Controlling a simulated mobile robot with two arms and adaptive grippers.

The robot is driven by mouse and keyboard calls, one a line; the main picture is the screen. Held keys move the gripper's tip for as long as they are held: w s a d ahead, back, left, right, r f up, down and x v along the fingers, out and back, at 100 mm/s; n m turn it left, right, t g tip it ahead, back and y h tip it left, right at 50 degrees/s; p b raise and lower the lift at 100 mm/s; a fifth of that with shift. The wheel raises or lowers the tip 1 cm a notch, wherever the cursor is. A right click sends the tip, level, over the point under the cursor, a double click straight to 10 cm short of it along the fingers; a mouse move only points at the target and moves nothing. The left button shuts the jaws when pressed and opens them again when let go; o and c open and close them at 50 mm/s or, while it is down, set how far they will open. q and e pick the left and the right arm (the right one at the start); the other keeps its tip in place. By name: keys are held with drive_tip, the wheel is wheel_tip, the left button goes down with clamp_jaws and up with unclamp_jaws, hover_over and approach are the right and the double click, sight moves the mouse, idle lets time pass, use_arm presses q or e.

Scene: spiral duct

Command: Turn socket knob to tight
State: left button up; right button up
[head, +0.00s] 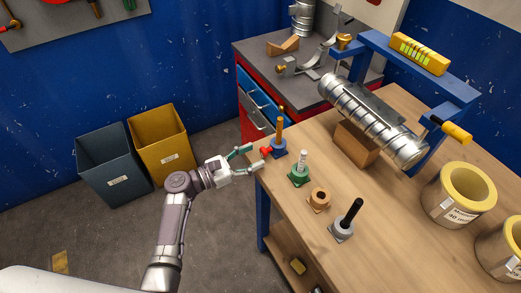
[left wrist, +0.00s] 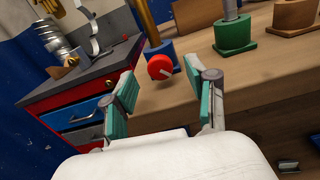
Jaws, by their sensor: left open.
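The red socket knob (head: 266,151) sticks out from the side of a blue socket (head: 279,149) at the table's left edge. A yellow-orange rod (head: 280,128) stands upright in that socket. My left gripper (head: 254,158) is open just left of the knob. In the left wrist view the red knob (left wrist: 159,67) lies ahead between the open teal-padded fingers (left wrist: 162,80), with a pale bar on its face. No contact with the knob is clear. The blue socket (left wrist: 161,50) is partly hidden behind the knob. My right gripper is not seen.
A green socket (head: 299,176), an orange socket (head: 319,200) and a grey socket (head: 342,231) line the near table edge. A silver spiral duct (head: 370,117) rests behind them. A red cabinet with drawers (left wrist: 84,118) stands left of the table.

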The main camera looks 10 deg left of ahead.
sight(262, 153)
use_arm(q)
drive_tip(key=shift+x, duration=1.15)
drive_tip(key=shift+w+d, duration=0.25)
drive_tip(key=shift+d, duration=0.05)
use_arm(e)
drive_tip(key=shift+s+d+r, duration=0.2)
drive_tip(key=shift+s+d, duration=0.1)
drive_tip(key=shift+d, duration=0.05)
use_arm(q)
drive_tip(key=shift+f, duration=0.1)
clamp_jaws()
drive_tip(key=shift+f+m, duration=0.15)
drive_tip(key=shift+m, duration=0.15)
drive_tip(key=m+b, duration=0.4)
drive_tip(key=shift+s+f, duration=0.1)
drive_tip(key=shift+f, duration=0.05)
drive_tip(key=shift+r+m+b, duration=0.25)
drive_tip(key=shift+m+b, duration=0.1)
drive_tip(key=shift+m, duration=0.25)
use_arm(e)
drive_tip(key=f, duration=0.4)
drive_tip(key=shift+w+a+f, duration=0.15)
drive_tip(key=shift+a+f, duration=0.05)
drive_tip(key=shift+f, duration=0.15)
